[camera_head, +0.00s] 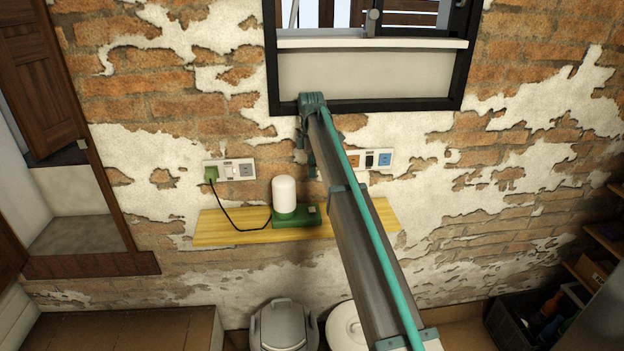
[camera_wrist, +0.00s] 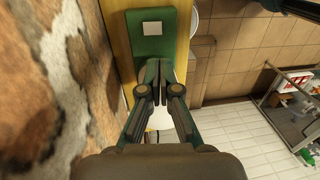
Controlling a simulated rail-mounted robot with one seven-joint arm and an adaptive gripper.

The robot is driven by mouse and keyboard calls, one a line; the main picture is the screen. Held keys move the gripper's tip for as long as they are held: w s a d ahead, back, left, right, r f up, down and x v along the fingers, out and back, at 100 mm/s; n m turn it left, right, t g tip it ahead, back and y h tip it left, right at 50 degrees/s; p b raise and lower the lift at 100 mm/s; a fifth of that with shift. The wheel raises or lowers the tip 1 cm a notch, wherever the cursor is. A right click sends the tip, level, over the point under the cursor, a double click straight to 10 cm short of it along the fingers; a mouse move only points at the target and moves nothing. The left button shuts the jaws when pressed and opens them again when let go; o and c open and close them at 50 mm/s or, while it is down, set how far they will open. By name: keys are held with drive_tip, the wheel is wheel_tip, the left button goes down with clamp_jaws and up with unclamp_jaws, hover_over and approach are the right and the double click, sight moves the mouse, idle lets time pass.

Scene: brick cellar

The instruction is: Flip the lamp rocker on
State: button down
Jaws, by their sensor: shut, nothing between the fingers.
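The lamp stands on the wooden shelf in the head view, with a white rounded shade (camera_head: 284,190) and a green base (camera_head: 290,216). The pale square rocker (camera_head: 312,209) is at the base's right end; it shows in the wrist view as a pale square (camera_wrist: 152,28) on the green base (camera_wrist: 150,48). Its tilt is too small to tell. My gripper (camera_wrist: 156,66) is shut and empty, its fingertips beside the rocker in the picture and over the base's near end; contact cannot be told. In the head view my gripper (camera_head: 311,168) hangs above the base, partly hidden by my arm.
The yellow shelf (camera_head: 230,235) runs along the brick wall. A green plug (camera_head: 211,174) with a black cord sits in the left socket plate (camera_head: 240,170). Another socket plate (camera_head: 385,159) is right of my arm. Grey bin (camera_head: 283,326) stands below.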

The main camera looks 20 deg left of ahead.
sight(312, 211)
drive_tip(key=f+p, duration=0.1)
drive_tip(key=f, duration=0.3)
drive_tip(key=s+f+p, duration=0.1)
drive_tip(key=f+p, duration=0.1)
drive_tip(key=f, duration=0.2)
drive_tip(key=f+p, duration=0.1)
drive_tip(key=f, duration=0.3)
drive_tip(key=shift+s+d+f, duration=0.2)
drive_tip(key=shift+d, duration=0.15)
